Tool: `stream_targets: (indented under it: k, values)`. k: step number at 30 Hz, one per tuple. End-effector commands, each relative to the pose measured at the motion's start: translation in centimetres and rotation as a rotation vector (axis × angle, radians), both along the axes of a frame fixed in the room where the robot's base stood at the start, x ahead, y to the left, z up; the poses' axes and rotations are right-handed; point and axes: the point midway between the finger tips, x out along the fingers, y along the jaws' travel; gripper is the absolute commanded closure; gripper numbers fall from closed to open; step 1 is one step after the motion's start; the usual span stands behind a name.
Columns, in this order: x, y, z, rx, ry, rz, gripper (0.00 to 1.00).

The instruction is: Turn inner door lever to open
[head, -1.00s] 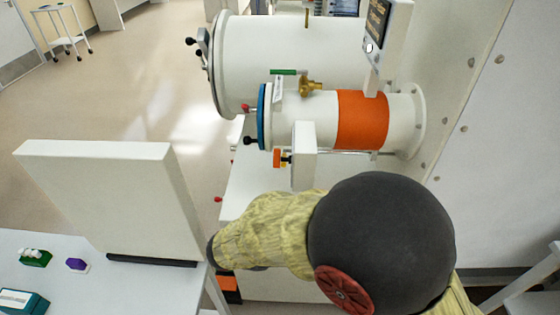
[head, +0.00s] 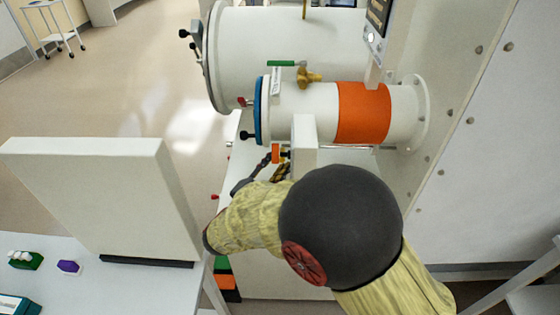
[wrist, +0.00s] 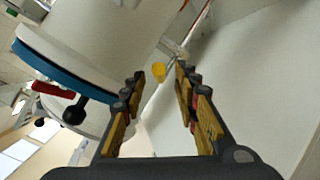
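The small white chamber (head: 305,108) has a blue-rimmed door (head: 261,110) at its left end, with a black knob (head: 248,135) beside it. In the wrist view the blue rim (wrist: 65,68), a red lever (wrist: 52,90) and a black knob (wrist: 75,111) lie left of my fingers. I cannot tell which lever is the inner door's. In the head view my gripper (head: 268,172) is partly hidden by my arm, below the chamber.
A larger white chamber (head: 290,45) lies behind. A brass valve (head: 309,76) and green handle (head: 281,63) top the small one. A white block (head: 304,135) with an orange piece (head: 277,153) stands close to my gripper. A white panel (head: 100,200) stands at left.

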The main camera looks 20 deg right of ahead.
Motion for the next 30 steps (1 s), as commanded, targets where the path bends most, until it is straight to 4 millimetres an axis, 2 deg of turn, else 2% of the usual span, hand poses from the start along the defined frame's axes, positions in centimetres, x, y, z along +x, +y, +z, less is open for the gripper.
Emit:
stream_targets:
  k: [6,15,30]
  values:
    - [1.4,-1.4,0.0,0.002,-0.001,-0.001,0.70]
    - [1.6,-1.5,0.0,0.000,0.000,0.001,0.70]
    - [1.6,-1.5,0.0,0.001,0.001,0.000,0.97]
